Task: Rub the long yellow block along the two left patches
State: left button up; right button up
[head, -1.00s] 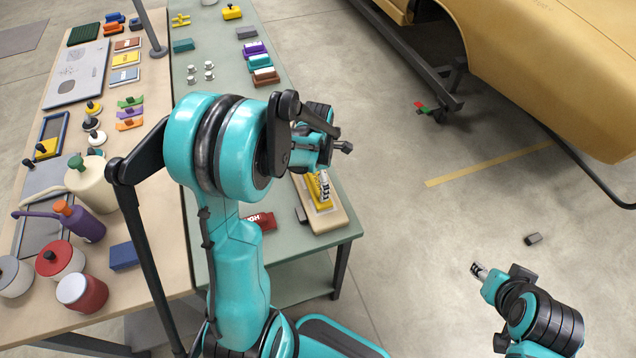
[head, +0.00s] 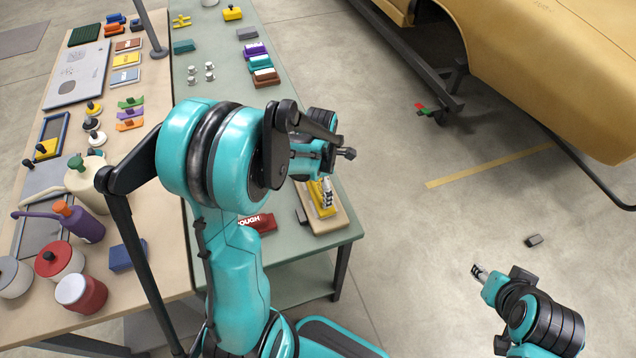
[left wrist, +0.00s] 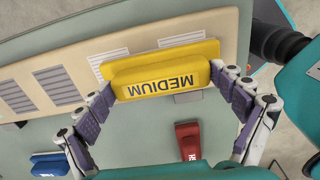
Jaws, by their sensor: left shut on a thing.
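The long yellow block (left wrist: 163,80), lettered MEDIUM, is between the fingers of my left gripper (left wrist: 166,98), which is shut on it. In the left wrist view the block lies over a beige board (left wrist: 85,48) and partly covers two striped patches (left wrist: 182,40) at its upper edge. More striped patches (left wrist: 58,85) show uncovered to the left. Whether the block touches the board is hard to tell. In the head view the block (head: 318,200) is over the board (head: 327,222) at the table's near right corner, partly hidden by my gripper. My right gripper (head: 479,271) hangs over the floor; its jaws are too small to read.
A red block (head: 257,223) lies left of the board, and a blue block (left wrist: 50,165) shows in the left wrist view. Several coloured blocks stand at the green table's far end. The wooden table holds pots and tools. A dark small block (head: 534,240) lies on the floor.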

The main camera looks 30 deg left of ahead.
pick_arm(q)
jog(key=shift+w+a, duration=1)
jog(key=shift+a, duration=0.2)
jog(key=shift+s+d+f+b, duration=0.1)
jog(key=shift+s+d+b, duration=0.25)
jog(key=shift+s+d, duration=0.75)
jog(key=shift+w+a, duration=0.5)
jog(key=shift+w, duration=0.1)
notch_tip(320, 180, up, 7)
jog(key=p, duration=0.5)
